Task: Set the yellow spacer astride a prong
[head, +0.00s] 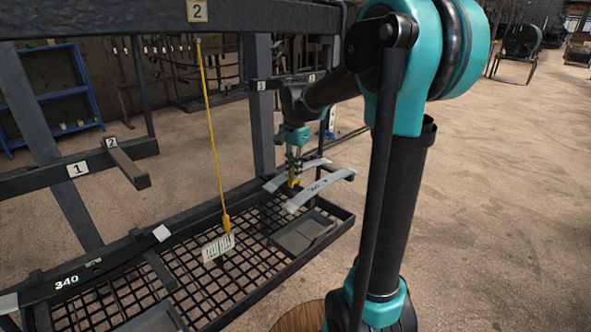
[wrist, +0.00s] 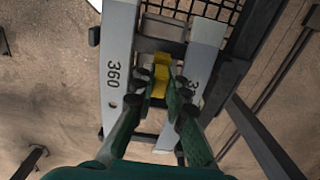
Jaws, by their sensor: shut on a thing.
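The yellow spacer (wrist: 161,74) is between the fingertips of my gripper (wrist: 161,92) in the wrist view. It lies between two pale grey curved springs, the left one marked 360 (wrist: 115,75) and the right one (wrist: 203,65). In the head view my gripper (head: 295,163) points down, with the yellow spacer (head: 293,181) below it between the springs (head: 320,190). A dark bar shows under the spacer in the wrist view; whether the spacer touches it I cannot tell. Another dark prong (head: 128,166), by a label 2, sticks out bare at the left.
A mesh tray (head: 343,222) runs below, with a dark plate (head: 303,232) in it. A yellow cord (head: 211,120) with a tag hangs from the top beam (head: 120,20). Rack posts (head: 262,105) stand close to my arm. Open floor lies to the right.

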